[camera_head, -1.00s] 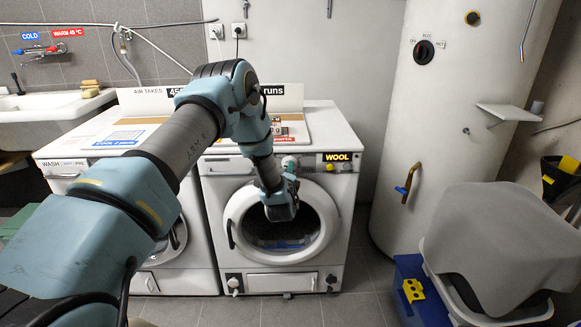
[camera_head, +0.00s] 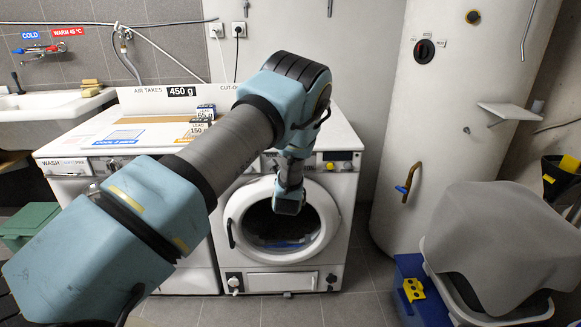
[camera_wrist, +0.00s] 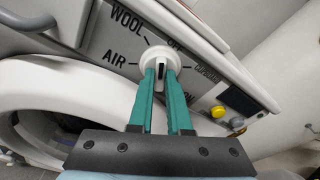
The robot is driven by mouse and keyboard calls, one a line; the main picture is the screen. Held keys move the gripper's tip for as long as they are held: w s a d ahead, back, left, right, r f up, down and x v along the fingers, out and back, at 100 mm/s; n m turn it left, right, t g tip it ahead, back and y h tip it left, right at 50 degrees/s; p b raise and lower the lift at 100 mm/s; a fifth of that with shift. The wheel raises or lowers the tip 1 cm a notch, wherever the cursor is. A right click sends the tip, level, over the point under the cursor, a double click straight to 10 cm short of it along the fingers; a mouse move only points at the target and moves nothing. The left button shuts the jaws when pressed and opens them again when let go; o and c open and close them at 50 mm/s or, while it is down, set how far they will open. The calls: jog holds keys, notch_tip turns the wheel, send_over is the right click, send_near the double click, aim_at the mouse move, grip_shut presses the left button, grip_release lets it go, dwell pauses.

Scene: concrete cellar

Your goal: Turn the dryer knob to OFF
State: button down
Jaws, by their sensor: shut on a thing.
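The dryer (camera_head: 342,215) is the right-hand white front-loading machine in the head view. Its white round knob (camera_wrist: 158,50) shows in the wrist view on the grey panel. Labels WOOL, AIR and a partly hidden word starting with O surround it, with more text on the right. My gripper (camera_wrist: 161,74) has its two green fingers closed around the knob's raised grip, where a dark mark shows between them. In the head view my wrist hangs in front of the dryer door and my arm hides the knob. The dryer's small display (camera_wrist: 238,101) looks dark.
A yellow button (camera_wrist: 237,124) sits beside the display. The dryer door ring (camera_wrist: 70,85) lies just below the panel. A washer (camera_head: 68,166) stands left of the dryer. A tall white boiler (camera_head: 425,130) and a grey-covered bin (camera_head: 500,235) stand to the right.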

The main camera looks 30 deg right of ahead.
jog(key=shift+w+a+r, duration=0.1)
jog(key=shift+w+r, duration=0.2)
jog(key=shift+w, duration=0.05)
jog(key=shift+s+d+f+m+y+b, duration=0.1)
jog(key=shift+m+y+b, duration=0.05)
jog(key=shift+m, duration=0.4)
jog(key=shift+s+d+f+m+y+b, duration=0.1)
jog(key=shift+m+y+b, duration=0.05)
jog(key=shift+m, duration=0.9)
jog(key=shift+w+a+r+m, duration=0.1)
jog(key=shift+w+r+m, duration=0.1)
jog(key=shift+m, duration=0.3)
jog(key=shift+s+f+b, duration=0.1)
jog(key=shift+b, duration=0.25)
